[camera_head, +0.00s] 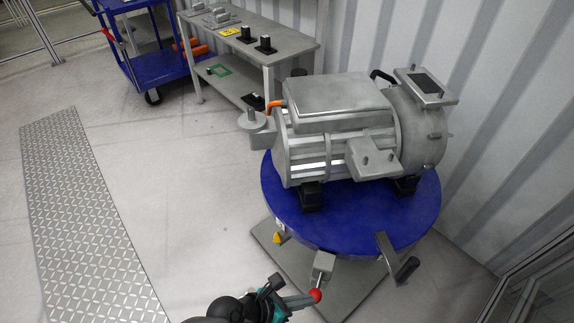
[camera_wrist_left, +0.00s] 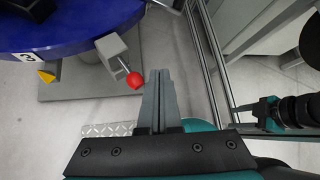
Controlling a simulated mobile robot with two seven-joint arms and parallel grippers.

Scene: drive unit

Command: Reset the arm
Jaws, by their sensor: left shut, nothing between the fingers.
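My left gripper (camera_head: 300,301) comes in at the bottom of the head view, beside a red knob (camera_head: 316,295). In the left wrist view its two fingers (camera_wrist_left: 158,75) are together with nothing between them. The red knob (camera_wrist_left: 135,80) is just left of the fingertips there; I cannot tell whether they touch. The knob is on a short rod from a grey block (camera_head: 323,266) at the edge of the blue round table (camera_head: 300,228). What looks like my right gripper (camera_wrist_left: 245,108) shows small at the right of the left wrist view; its fingers are unclear.
A large grey drive unit (camera_head: 340,130) sits on the blue table. A grey lever (camera_head: 388,250) sticks out from its front rim. A workbench (camera_head: 285,42) and a blue cart (camera_head: 155,68) stand behind. The floor on the left is clear, with a tread plate (camera_head: 80,220).

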